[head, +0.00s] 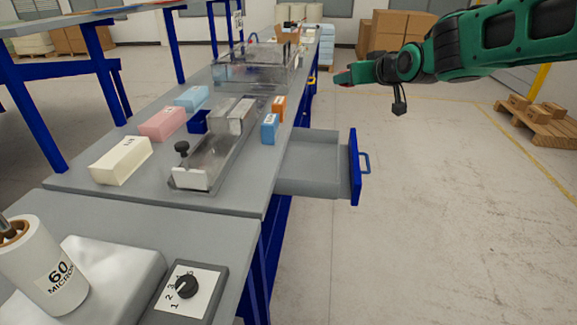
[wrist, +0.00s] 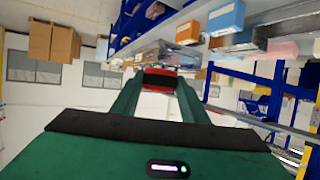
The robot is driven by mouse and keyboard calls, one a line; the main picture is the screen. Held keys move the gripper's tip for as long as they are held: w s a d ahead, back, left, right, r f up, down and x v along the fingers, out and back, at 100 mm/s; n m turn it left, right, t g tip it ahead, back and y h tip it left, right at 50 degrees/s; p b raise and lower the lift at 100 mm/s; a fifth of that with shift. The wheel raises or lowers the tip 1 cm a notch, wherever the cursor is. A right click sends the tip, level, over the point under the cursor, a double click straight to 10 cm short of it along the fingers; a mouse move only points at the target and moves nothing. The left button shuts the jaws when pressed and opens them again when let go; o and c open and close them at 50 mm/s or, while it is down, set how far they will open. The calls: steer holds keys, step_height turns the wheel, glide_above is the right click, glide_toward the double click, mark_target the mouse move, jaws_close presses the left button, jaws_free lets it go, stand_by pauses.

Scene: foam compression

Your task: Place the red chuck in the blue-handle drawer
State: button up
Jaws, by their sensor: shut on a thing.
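My gripper (head: 347,76) is at the end of the green arm, held in the air over the floor, beyond and above the open drawer. In the wrist view its two green fingers are shut on the red chuck (wrist: 160,77), a red piece with a dark middle at the fingertips. The blue-handle drawer (head: 312,185) is pulled out from the right side of the grey bench. Its blue front and handle (head: 364,163) face right, and its visible inside looks empty.
The bench (head: 85,180) carries a metal fixture (head: 215,150), a cream block (head: 122,160), a pink block (head: 163,123) and blue and orange blocks. A dial box (head: 187,287) and a labelled roll (head: 40,265) are in front. The floor right of the drawer is clear.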

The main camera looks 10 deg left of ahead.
steer(key=s+a+f+n+y, duration=0.1)
steer(key=s+a+f, duration=0.4)
steer(key=f, duration=0.6)
steer(key=s+a+f, duration=0.2)
steer(key=a+f, duration=0.6)
steer(key=f, duration=0.2)
glide_above(304, 177)
steer(key=shift+g, duration=0.4)
step_height(304, 177, down, 7)
steer(key=shift+w+r, duration=0.15)
steer(key=shift+f, duration=2)
steer(key=shift+f, duration=0.4)
